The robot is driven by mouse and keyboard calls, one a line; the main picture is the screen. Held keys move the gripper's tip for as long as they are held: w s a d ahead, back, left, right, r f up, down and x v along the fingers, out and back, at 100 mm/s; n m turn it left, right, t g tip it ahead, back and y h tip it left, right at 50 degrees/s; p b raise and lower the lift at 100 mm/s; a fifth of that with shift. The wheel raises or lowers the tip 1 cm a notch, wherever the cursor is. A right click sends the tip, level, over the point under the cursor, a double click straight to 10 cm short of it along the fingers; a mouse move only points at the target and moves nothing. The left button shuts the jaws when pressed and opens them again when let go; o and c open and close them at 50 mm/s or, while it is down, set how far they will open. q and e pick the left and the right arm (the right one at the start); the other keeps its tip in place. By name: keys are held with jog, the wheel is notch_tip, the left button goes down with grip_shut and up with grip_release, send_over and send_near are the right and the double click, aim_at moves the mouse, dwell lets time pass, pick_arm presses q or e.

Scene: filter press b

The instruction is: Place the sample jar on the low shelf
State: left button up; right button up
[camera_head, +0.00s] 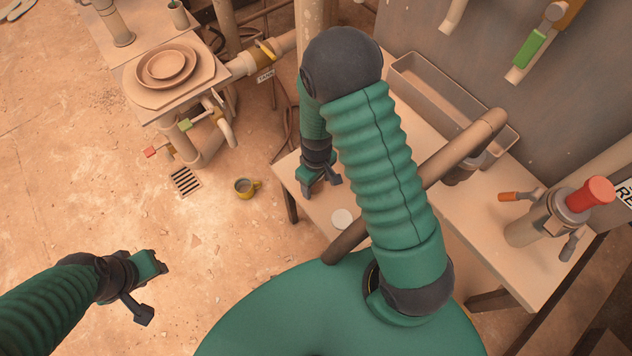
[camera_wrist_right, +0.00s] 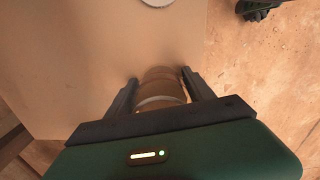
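My right gripper (camera_head: 320,184) reaches down over the left end of the pale bench (camera_head: 460,222). In the right wrist view, a brownish cylinder with a pale band, likely the sample jar (camera_wrist_right: 161,88), stands between the two fingers of that gripper (camera_wrist_right: 160,82). The fingers flank it closely; I cannot tell whether they press on it. The jar is not clearly visible in the head view. My left gripper (camera_head: 150,288) is open and empty, above the floor at lower left. I cannot identify the low shelf with certainty.
A white disc (camera_head: 342,219) lies on the bench near the right gripper. The bench also bears a long trough (camera_head: 415,83) and a red-capped fitting (camera_head: 540,222). A stand with stacked plates (camera_head: 167,65) is upper left.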

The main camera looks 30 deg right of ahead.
jog(key=shift+o, duration=1.4)
jog(key=shift+d, duration=0.1)
jog(key=s+a+r+m+t+p, duration=0.1)
jog(key=s+a+r+p, duration=0.1)
jog(key=r, duration=0.8)
jog(key=s+a+r+m+t+p, duration=0.1)
jog(key=s+a+r+m+p, duration=0.1)
jog(key=r, duration=0.9)
jog(key=shift+s+a+t+p, duration=0.3)
jog(key=shift+s+a+p, duration=0.15)
jog(key=shift+s, duration=0.1)
